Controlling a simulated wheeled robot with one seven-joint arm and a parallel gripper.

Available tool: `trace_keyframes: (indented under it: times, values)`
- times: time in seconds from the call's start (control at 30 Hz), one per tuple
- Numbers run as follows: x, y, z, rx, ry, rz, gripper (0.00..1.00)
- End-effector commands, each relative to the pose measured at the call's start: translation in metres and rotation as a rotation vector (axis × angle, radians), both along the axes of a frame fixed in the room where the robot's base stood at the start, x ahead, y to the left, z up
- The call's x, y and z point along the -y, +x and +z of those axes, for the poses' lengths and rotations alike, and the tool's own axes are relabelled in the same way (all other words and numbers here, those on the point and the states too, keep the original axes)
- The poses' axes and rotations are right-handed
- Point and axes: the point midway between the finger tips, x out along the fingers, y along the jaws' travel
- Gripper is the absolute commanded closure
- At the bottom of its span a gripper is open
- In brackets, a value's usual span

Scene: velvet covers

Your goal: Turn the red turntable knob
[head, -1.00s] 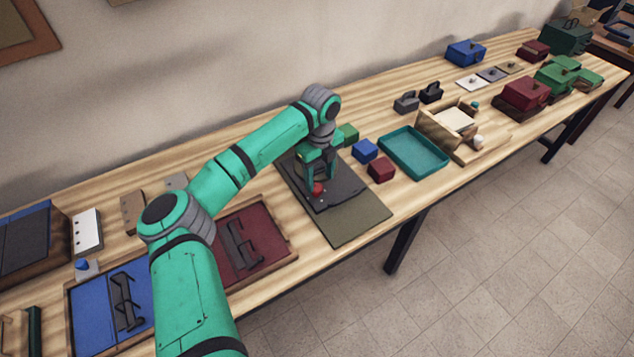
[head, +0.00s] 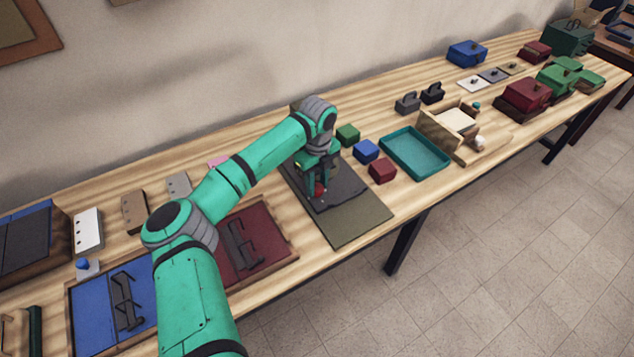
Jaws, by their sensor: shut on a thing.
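The red turntable knob (head: 320,190) shows in the head view as a small red patch low between the fingers of my gripper (head: 320,187). It stands on a dark grey turntable plate (head: 347,189), which lies on an olive-grey base board (head: 355,222). My gripper points down over the plate and is shut on the knob. The fingers and wrist hide most of the knob and part of the plate.
Green (head: 348,134), blue (head: 366,150) and red (head: 382,170) blocks stand just right of the board. A teal tray (head: 413,152) lies beyond them. A dark red panel with a handle (head: 262,250) lies to the left, under my arm.

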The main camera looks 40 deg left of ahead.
Motion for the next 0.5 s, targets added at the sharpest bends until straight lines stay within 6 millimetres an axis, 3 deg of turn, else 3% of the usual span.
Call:
trace_keyframes:
  times: [0.27, 0.5]
  values:
    - [0.0065, 0.0035, 0.0012, 0.008, -0.002, -0.097, 0.9]
    - [0.0077, 0.0042, 0.0019, 0.008, -0.003, -0.284, 0.9]
